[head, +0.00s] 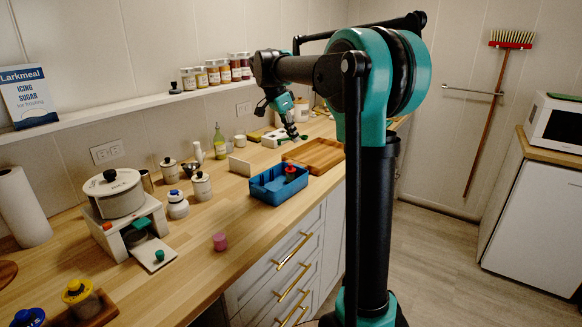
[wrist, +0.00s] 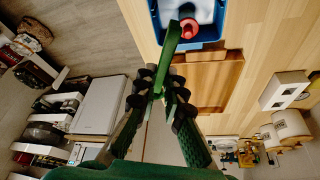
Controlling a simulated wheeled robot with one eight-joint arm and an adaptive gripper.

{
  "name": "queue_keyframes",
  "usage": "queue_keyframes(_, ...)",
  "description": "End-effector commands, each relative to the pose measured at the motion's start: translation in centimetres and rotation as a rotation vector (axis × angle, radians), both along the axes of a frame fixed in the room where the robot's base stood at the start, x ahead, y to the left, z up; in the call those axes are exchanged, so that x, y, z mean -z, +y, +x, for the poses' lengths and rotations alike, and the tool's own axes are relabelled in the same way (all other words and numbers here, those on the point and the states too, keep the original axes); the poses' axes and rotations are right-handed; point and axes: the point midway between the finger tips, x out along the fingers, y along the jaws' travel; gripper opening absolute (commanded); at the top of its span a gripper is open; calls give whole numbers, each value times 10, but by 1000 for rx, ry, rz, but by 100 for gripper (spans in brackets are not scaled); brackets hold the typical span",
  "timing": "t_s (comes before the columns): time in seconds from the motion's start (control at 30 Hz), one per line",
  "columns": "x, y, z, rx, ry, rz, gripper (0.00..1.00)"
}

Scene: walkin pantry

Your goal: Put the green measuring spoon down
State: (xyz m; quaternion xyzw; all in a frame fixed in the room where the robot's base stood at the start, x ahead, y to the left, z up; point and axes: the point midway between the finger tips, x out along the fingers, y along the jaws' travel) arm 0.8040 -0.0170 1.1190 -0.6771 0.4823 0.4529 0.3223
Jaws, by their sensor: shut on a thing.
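My gripper (head: 291,133) is shut on the green measuring spoon (wrist: 173,42). In the wrist view my gripper (wrist: 163,92) pinches one end of the spoon, and the rest reaches up the picture, toward the blue bin (wrist: 219,38). A bit of the green spoon (head: 303,137) shows beside the fingertips in the head view. The spoon appears held above the counter, near the wooden board (head: 318,166). How high it hangs is hard to tell.
The blue bin (head: 262,196) stands on the counter (head: 225,270) and holds a red-topped item (head: 290,170). A white pot (head: 115,196), jars (head: 201,187) and a pink cup (head: 219,241) stand nearer. Bare counter lies around the pink cup. A shelf (head: 130,104) runs along the wall.

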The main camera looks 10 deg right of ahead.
Motion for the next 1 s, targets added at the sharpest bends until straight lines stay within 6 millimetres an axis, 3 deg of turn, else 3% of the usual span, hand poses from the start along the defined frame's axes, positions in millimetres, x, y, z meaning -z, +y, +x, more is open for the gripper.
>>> queue_keyframes(0.1,30,0,0,0,0,0,0)
queue_keyframes(0.3,66,0,0,0,0,0,0)
queue_keyframes(0.57,83,0,0,0,0,0,0)
queue_keyframes(0.8,113,0,0,0,0,0,0)
queue_keyframes(1.0,114,0,0,0,0,0,0)
